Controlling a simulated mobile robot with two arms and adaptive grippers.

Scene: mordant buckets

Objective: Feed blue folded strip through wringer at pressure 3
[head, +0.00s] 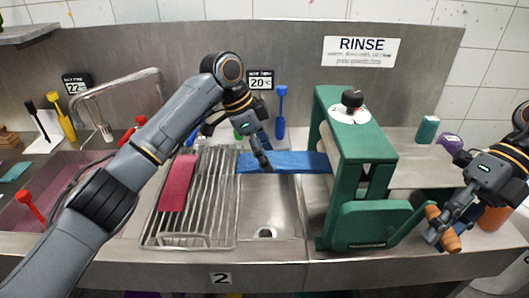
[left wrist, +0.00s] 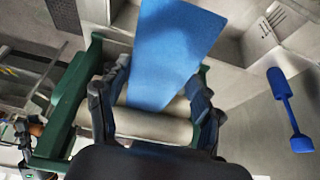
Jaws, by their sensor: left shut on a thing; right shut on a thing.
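The blue folded strip (head: 290,162) stretches from above the sink's back edge to the green wringer (head: 355,150), where its right end meets the frame. My left gripper (head: 263,160) is shut on the strip near its left end. In the left wrist view the strip (left wrist: 175,45) runs between my fingers, with a pale roller (left wrist: 155,125) behind. A black pressure knob (head: 352,98) sits on a white dial (head: 350,115) on the wringer; its setting is unreadable. My right gripper (head: 440,228) is shut on the wooden crank handle (head: 450,241). Whether the strip is between the rollers is hidden.
A red strip (head: 177,183) lies on the metal rack (head: 218,200) left of the sink basin (head: 270,208). A pink-tinted basin (head: 60,205) is at the far left. A teal cup (head: 427,130) and a purple item (head: 450,143) stand at the back right.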

